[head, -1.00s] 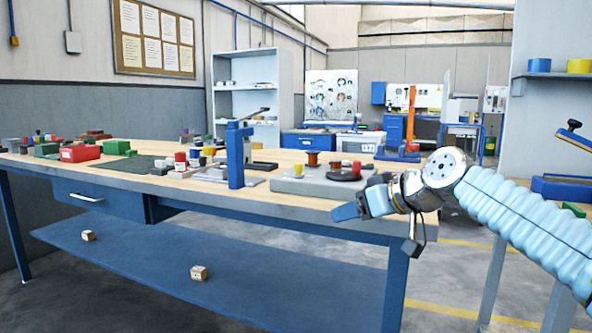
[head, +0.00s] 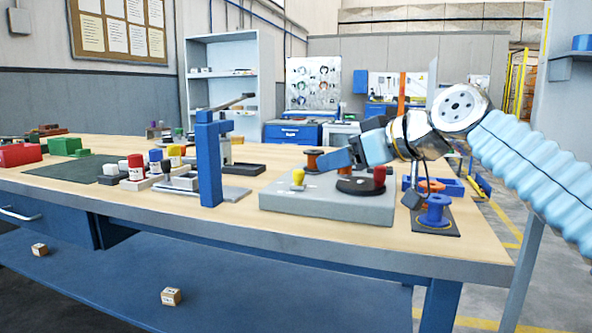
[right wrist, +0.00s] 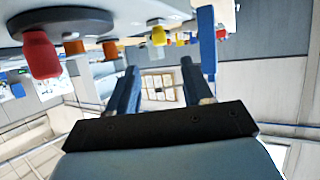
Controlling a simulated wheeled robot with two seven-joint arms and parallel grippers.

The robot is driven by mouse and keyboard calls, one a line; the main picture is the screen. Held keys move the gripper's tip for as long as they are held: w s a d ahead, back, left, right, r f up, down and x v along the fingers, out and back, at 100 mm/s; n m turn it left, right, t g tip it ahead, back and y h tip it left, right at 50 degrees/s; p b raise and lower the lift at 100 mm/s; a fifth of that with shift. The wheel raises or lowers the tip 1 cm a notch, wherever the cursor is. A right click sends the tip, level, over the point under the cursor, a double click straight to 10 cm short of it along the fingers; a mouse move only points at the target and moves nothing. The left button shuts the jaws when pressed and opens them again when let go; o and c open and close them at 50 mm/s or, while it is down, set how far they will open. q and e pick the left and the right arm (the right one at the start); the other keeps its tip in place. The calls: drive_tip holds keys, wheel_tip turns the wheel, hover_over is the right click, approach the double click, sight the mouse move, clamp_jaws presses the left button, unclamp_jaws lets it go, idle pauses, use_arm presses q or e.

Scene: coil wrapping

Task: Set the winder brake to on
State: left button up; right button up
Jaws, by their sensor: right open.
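The winder (head: 325,205) is a grey slab on the wooden workbench. It carries a black disc (head: 361,187) with a red knob (head: 379,174), a small yellow-knobbed part (head: 298,177) at its left and copper-coloured spools at the back. I cannot tell which part is the brake, or its setting. My right gripper (head: 337,160) is above the winder, near the disc, open and empty. In the right wrist view the open fingers (right wrist: 160,82) point away, with the red knob (right wrist: 41,54) at upper left and the yellow knob (right wrist: 158,36) ahead. My left gripper is out of view.
A blue upright press (head: 209,160) with a lever stands left of the winder. A blue spool (head: 435,211) on a dark mat (head: 440,225) is at the right. Small pots and blocks crowd the bench's left. The bench's front strip is clear.

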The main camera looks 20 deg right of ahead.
sight(303, 171)
drive_tip(key=p+x, duration=0.1)
drive_tip(key=x, duration=1)
drive_tip(key=shift+w+a+f, duration=0.1)
drive_tip(key=shift+f, duration=0.05)
clamp_jaws()
